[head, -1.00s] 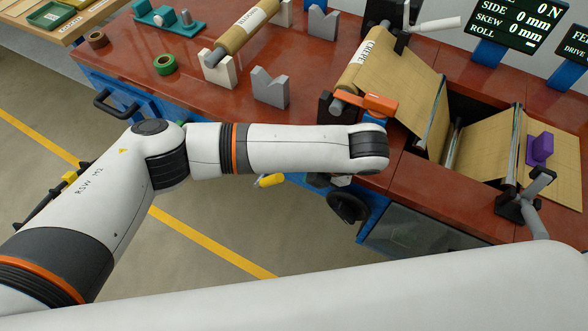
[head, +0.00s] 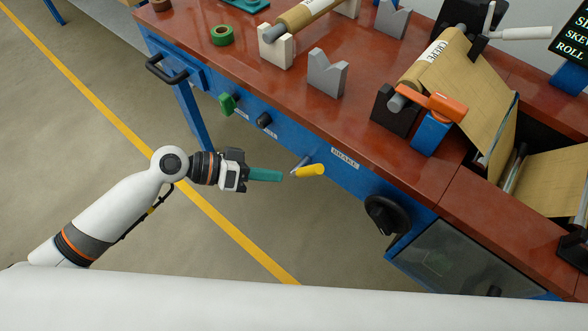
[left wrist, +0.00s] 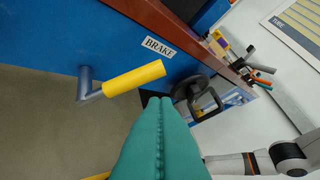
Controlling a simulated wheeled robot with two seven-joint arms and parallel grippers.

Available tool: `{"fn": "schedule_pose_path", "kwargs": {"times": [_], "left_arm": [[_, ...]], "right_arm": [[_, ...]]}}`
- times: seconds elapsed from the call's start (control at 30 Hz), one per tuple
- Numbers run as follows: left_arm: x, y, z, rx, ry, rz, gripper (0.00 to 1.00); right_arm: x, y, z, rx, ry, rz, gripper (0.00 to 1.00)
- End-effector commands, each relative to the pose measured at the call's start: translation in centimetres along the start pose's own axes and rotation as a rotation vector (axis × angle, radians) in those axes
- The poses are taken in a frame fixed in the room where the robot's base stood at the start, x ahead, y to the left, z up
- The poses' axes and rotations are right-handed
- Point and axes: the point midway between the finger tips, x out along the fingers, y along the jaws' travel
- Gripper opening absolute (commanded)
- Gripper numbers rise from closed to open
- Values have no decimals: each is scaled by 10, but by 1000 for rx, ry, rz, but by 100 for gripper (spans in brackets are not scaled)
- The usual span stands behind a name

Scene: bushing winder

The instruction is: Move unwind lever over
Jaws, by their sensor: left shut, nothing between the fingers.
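A lever with a yellow handle (head: 310,171) on a grey metal arm sticks out from the blue front of the bench, below a label reading BRAKE. In the left wrist view the yellow handle (left wrist: 134,78) lies ahead and to the left of the fingertips, slanting up to the right. My left gripper (head: 280,175) has long teal fingers, shut together and empty. Its tips point right, at the lever, just left of the handle. In the left wrist view the fingertips (left wrist: 158,102) are close below the handle; I cannot tell whether they touch. My right gripper is not in view.
A black handwheel (head: 387,214) sits on the bench front right of the lever. A green knob (head: 228,103) and a black knob (head: 264,119) are left of it. The red bench top (head: 250,75) overhangs the lever. The floor (head: 110,90) left of the bench is open.

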Motion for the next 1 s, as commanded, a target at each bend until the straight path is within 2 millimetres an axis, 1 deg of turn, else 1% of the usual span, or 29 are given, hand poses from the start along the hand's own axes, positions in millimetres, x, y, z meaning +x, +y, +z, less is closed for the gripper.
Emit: {"fn": "schedule_pose_path", "kwargs": {"times": [0.03, 0.1, 0.2, 0.3, 0.37, 0.47, 0.7, 0.83, 0.9, 1.0], "left_arm": [[-22, 12, -1, -123, -69, 34, 0], [-45, 19, 8, -248, -151, 57, 0], [-63, 24, 16, -347, -218, 69, 0], [-65, 25, 21, -380, -241, 70, 0], [-60, 24, 24, -382, -244, 68, 0], [-44, 25, 29, -378, -242, 66, 0], [7, 30, 40, -378, -240, 67, 0], [32, 34, 45, -377, -240, 68, 0], [42, 31, 35, -380, -235, 69, 0], [52, 30, 29, -378, -237, 70, 0]], "right_arm": [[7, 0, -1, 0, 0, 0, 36], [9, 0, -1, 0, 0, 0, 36], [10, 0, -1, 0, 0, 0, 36], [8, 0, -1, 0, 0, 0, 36], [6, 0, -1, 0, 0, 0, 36], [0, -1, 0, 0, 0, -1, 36], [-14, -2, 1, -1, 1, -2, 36], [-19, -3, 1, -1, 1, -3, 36], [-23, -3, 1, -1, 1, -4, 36], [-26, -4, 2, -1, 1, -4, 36]]}}
